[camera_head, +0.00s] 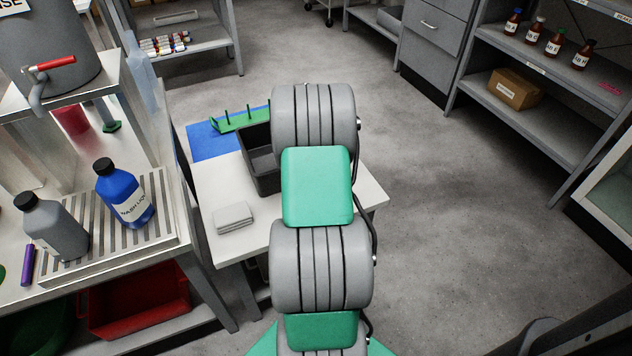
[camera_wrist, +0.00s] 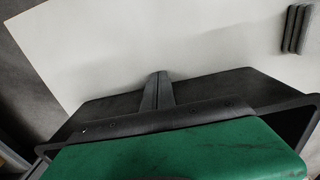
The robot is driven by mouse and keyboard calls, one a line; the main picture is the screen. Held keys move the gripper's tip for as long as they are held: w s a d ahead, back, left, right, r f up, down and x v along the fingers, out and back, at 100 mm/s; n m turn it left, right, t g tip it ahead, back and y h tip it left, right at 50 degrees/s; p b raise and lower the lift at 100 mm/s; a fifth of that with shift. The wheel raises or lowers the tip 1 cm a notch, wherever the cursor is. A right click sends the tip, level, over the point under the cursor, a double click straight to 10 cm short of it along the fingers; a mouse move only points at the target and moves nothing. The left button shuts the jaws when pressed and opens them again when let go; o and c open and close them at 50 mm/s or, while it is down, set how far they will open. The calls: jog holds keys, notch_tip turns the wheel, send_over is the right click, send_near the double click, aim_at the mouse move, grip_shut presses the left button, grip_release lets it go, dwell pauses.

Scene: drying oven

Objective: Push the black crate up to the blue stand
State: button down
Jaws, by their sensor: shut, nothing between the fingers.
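The black crate (camera_head: 267,184) stands on the white table, partly hidden behind my arm. Behind it is a green rack with upright pegs (camera_head: 236,119), on a blue mat (camera_head: 212,146). I see no blue stand as such; the rack is green and the mat blue. In the wrist view my gripper (camera_wrist: 160,76) is shut and empty, its fingers in front of the crate's dark body (camera_wrist: 215,87). Whether they touch it I cannot tell. In the head view my arm hides the gripper, and the crate's right part is hidden too.
A stack of grey pads (camera_head: 233,218) lies on the white table (camera_head: 225,187), left of my arm. A metal bench (camera_head: 105,262) with a blue bottle (camera_head: 124,194) and a grey bottle (camera_head: 52,226) stands at left. Open floor (camera_head: 450,240) lies to the right.

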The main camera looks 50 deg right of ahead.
jog(key=s, duration=0.1)
jog(key=s+a+p, duration=0.1)
jog(key=s+a, duration=0.1)
jog(key=shift+s+r+p, duration=0.1)
jog(key=shift+r+p, duration=0.15)
jog(key=shift+p, duration=0.05)
notch_tip(320, 180, up, 10)
jog(key=f+p, duration=0.1)
jog(key=w+a+r+n+t+p, duration=0.1)
jog(key=w+a+r+p, duration=0.1)
jog(key=a+r+p, duration=0.45)
jog(key=w+a+r+n+p, duration=0.1)
jog(key=w+a+r+p, duration=0.15)
jog(key=a+r, duration=0.75)
jog(key=s+a+r+n+t+p, duration=0.1)
jog(key=s+a+r+p, duration=0.3)
jog(key=a, duration=0.5)
jog(key=s+a+r+n+t+p, duration=0.1)
jog(key=s+a+r+p, duration=0.3)
jog(key=a, duration=0.5)
jog(key=shift+a+r+n, duration=0.15)
jog(key=shift+r+n, duration=0.5)
jog(key=shift+n, duration=0.15)
